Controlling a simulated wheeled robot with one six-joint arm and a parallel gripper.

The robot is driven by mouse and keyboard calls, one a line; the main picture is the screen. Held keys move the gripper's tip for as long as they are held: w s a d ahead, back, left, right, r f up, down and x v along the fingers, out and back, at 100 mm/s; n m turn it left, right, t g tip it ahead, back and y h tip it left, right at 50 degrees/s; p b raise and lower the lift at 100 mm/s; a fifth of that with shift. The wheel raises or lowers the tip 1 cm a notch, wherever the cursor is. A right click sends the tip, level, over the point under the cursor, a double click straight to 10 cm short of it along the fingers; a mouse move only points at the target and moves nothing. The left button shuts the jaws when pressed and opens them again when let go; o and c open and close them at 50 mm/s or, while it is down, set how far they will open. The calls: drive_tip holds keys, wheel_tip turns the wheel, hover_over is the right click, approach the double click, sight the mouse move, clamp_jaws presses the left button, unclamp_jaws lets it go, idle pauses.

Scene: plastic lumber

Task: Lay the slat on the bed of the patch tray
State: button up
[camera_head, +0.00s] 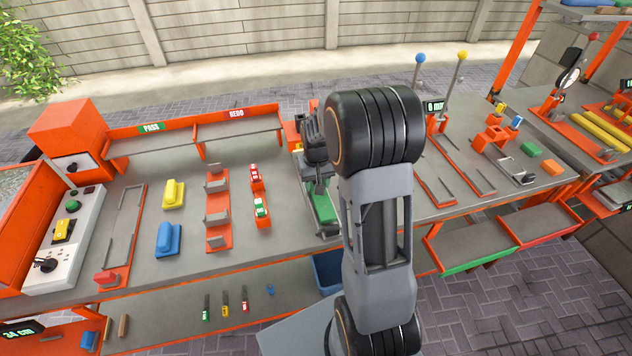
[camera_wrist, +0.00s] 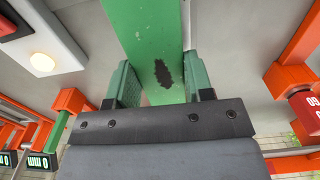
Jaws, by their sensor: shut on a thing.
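The slat (camera_wrist: 152,30) is a long green board with a ragged dark mark on its face. In the wrist view it runs from the top edge down between the two green-padded fingers of my gripper (camera_wrist: 160,84), which are shut on it. In the camera_head view my gripper (camera_head: 318,180) is beside my arm at the middle of the bench, and a green surface (camera_head: 322,208) shows just below it. My arm hides much of the bench to the right of it. I cannot tell which fixture is the patch tray, nor whether the slat touches anything beneath.
The grey bench (camera_head: 225,248) holds a yellow block (camera_head: 173,194), a blue block (camera_head: 168,240) and an orange rack (camera_head: 218,210) to the left. PASS and REDO shelves (camera_head: 195,135) stand behind. Posts with blue (camera_head: 420,58) and yellow (camera_head: 462,55) knobs rise right of my arm.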

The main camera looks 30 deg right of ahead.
drive_tip(key=shift+f+b, duration=0.4)
drive_tip(key=shift+f, duration=0.15)
drive_tip(key=o, duration=1.1)
wheel_tip(320, 180, up, 14)
drive_tip(key=shift+f, duration=0.1)
drive_tip(key=s+a+n+t, duration=0.1)
drive_tip(key=s+a, duration=0.2)
drive_tip(key=s, duration=0.2)
drive_tip(key=s+a+t, duration=0.1)
drive_tip(key=s+a, duration=0.2)
drive_tip(key=s, duration=0.2)
drive_tip(key=s+a+n+t, duration=0.1)
drive_tip(key=s+a, duration=0.2)
drive_tip(key=s, duration=0.3)
drive_tip(key=shift+a+n+t, duration=0.3)
drive_tip(key=shift+a+t, duration=0.1)
